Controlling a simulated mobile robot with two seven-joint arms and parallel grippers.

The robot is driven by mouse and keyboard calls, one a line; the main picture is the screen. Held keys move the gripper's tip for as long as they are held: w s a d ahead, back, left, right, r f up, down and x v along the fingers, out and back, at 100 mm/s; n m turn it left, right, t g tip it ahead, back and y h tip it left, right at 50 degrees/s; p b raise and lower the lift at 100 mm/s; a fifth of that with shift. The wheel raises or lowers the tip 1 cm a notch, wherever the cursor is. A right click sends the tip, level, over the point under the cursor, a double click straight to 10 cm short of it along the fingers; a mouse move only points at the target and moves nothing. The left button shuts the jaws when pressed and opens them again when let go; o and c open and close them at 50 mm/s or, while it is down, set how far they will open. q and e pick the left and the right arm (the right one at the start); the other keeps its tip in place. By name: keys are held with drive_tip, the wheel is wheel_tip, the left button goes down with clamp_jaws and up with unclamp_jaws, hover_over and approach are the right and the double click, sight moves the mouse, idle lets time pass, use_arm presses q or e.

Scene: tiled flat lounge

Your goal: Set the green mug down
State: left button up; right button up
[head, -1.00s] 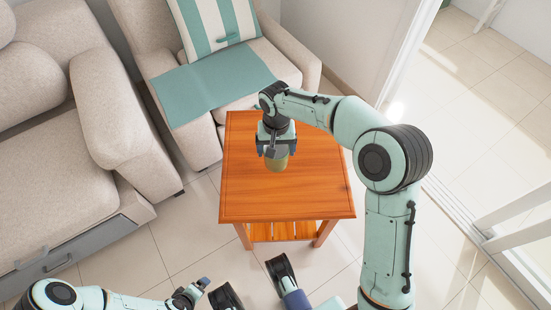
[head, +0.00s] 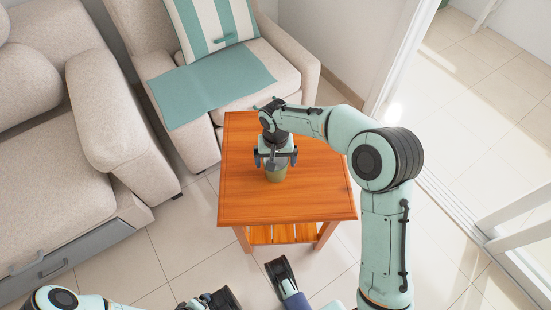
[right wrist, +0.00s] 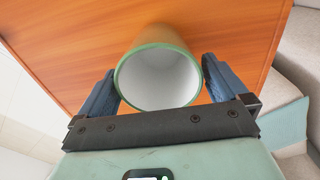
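The green mug (head: 276,175) stands upright on the orange-brown wooden table (head: 245,195), near its middle. In the right wrist view the mug (right wrist: 157,37) shows its green rim and white, empty inside. My right gripper (head: 275,161) is above it, pointing down. In the right wrist view my right gripper (right wrist: 160,68) is open, with one blue finger on each side of the mug and a gap beside it. The mug's base is only partly visible. My left gripper (head: 193,303) is low at the bottom edge of the head view, partly cut off, away from the table.
A beige armchair (head: 285,75) with a teal cloth (head: 210,88) and striped cushion stands behind the table. A beige sofa (head: 55,175) is at the left. The tabletop around the mug is clear. A glass door frame (head: 505,240) is at the right.

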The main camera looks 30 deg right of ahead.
use_arm(q)
drive_tip(key=shift+t, duration=0.4)
drive_tip(key=shift+w+d+r+p, duration=0.35)
drive_tip(key=shift+r+p, duration=0.2)
drive_tip(key=shift+r, duration=0.3)
drive_tip(key=shift+w+d+r+p, duration=0.25)
drive_tip(key=shift+r+p, duration=0.35)
drive_tip(key=shift+r, duration=0.3)
drive_tip(key=shift+w+d+r+p, duration=0.25)
drive_tip(key=shift+w+r+p, duration=0.25)
drive_tip(key=shift+r, duration=0.35)
use_arm(e)
wheel_tip(320, 180, up, 12)
drive_tip(key=shift+r, duration=0.2)
use_arm(q)
drive_tip(key=shift+s, duration=0.1)
